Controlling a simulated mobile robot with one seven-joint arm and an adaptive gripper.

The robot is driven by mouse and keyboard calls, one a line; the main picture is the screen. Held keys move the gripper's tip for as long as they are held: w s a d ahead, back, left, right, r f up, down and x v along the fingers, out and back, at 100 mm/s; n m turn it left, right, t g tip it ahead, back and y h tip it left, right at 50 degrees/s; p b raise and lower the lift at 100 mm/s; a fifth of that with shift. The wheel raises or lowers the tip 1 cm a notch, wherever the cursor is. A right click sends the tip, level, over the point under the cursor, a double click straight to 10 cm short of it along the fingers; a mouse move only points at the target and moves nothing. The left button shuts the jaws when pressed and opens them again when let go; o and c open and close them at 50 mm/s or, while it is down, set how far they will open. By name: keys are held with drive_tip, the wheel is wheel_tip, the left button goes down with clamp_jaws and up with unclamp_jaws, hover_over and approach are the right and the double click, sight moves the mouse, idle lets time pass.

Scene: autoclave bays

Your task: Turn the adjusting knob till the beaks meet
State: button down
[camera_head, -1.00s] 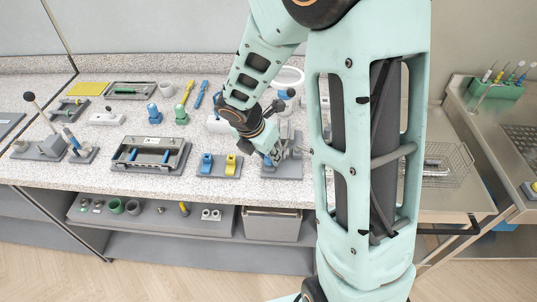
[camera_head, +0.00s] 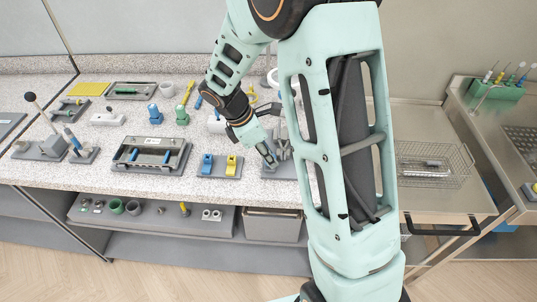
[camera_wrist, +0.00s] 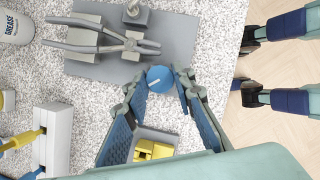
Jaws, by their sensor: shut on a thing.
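A grey plier-like tool (camera_wrist: 128,43) lies on a grey base plate (camera_wrist: 180,40) in the wrist view. Its two long arms spread apart toward the left and come together near the middle; I cannot tell whether its beaks touch. A round blue knob (camera_wrist: 158,79) with a white line sits at the plate's lower edge, beside the tool. My gripper (camera_wrist: 160,83) has its two fingers around this knob, shut on it. In the head view my gripper (camera_head: 269,155) is low over the same base plate (camera_head: 281,171), and the knob is hidden.
A fixture with a yellow block (camera_head: 233,166) and a blue block (camera_head: 207,164) stands left of the plate. A grease container (camera_wrist: 14,27) is at the upper left of the wrist view. A wire basket (camera_head: 431,170) lies right of my arm. The counter's front edge is close.

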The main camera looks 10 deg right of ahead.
drive_tip(key=m+g, duration=0.1)
drive_tip(key=m, duration=0.2)
drive_tip(key=shift+w+m, duration=0.15)
drive_tip(key=shift+m, duration=0.15)
drive_tip(key=shift+w+m+g+y, duration=0.15)
drive_tip(key=shift+m+g, duration=0.3)
drive_tip(key=shift+m, duration=0.45)
drive_tip(key=shift+s+m+g+y, duration=0.15)
drive_tip(key=shift+m+g, duration=0.3)
drive_tip(key=shift+m, duration=0.45)
drive_tip(key=shift+w, duration=0.1)
drive_tip(key=c, duration=1.6)
unclamp_jaws()
drive_tip(key=v, duration=1.2)
drive_tip(key=shift+a, duration=0.1)
